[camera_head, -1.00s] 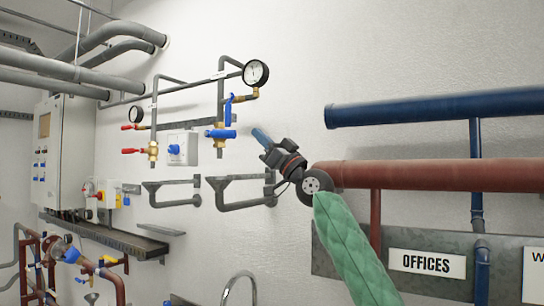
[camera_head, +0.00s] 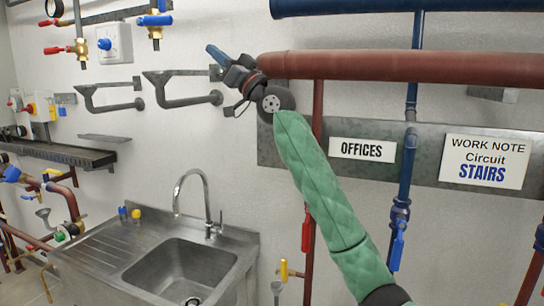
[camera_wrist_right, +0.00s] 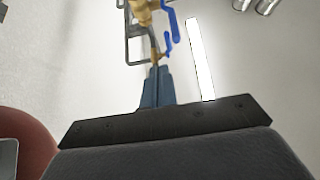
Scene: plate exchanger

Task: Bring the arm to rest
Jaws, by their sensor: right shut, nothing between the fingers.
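My right gripper (camera_head: 215,54) is up in front of the white wall, at the end of my green-sleeved right arm, which comes in from the lower right. Its blue fingers are together with nothing between them, and they point to the upper left. In the right wrist view the shut fingers (camera_wrist_right: 157,87) show at the centre, with a brass valve with a blue handle (camera_wrist_right: 168,30) beyond them. My left gripper is in neither view.
A dark red pipe (camera_head: 370,67) runs just right of the gripper. Grey wall brackets (camera_head: 185,90) are at its left. A steel sink (camera_head: 180,270) with a tap stands below. An OFFICES sign (camera_head: 362,149) hangs behind the arm. Blue-handled valves (camera_head: 154,20) are at the upper left.

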